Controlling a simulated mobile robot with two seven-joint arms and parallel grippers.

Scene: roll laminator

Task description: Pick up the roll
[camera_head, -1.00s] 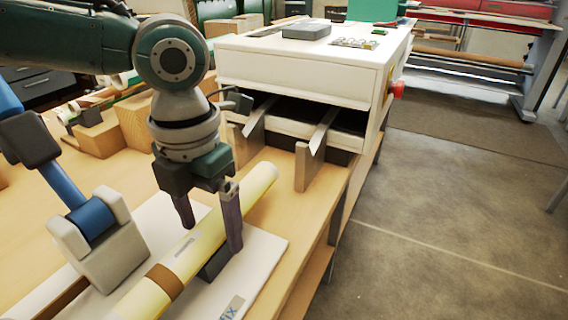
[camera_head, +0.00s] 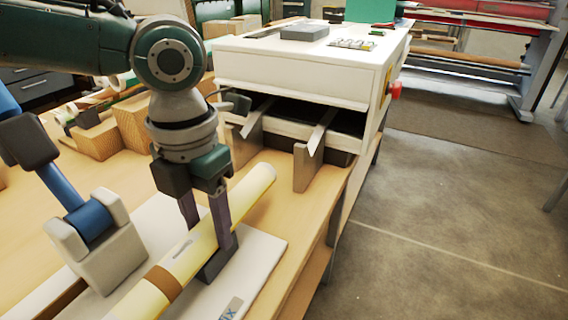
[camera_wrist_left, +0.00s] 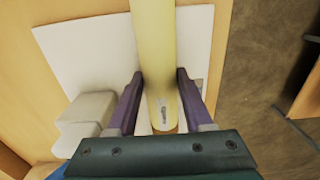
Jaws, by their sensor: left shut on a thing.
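The roll (camera_head: 193,252) is a long pale yellow tube with a brown band near its front end. In the left wrist view the roll (camera_wrist_left: 154,50) runs between the two fingers (camera_wrist_left: 159,78). The roll's front end is cut off by the head view's lower edge.
A white laminator (camera_head: 300,65) stands behind, with two grey slanted brackets (camera_head: 308,160) in front of it. Wooden blocks (camera_head: 97,145) lie at the back left. The floor at right is open.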

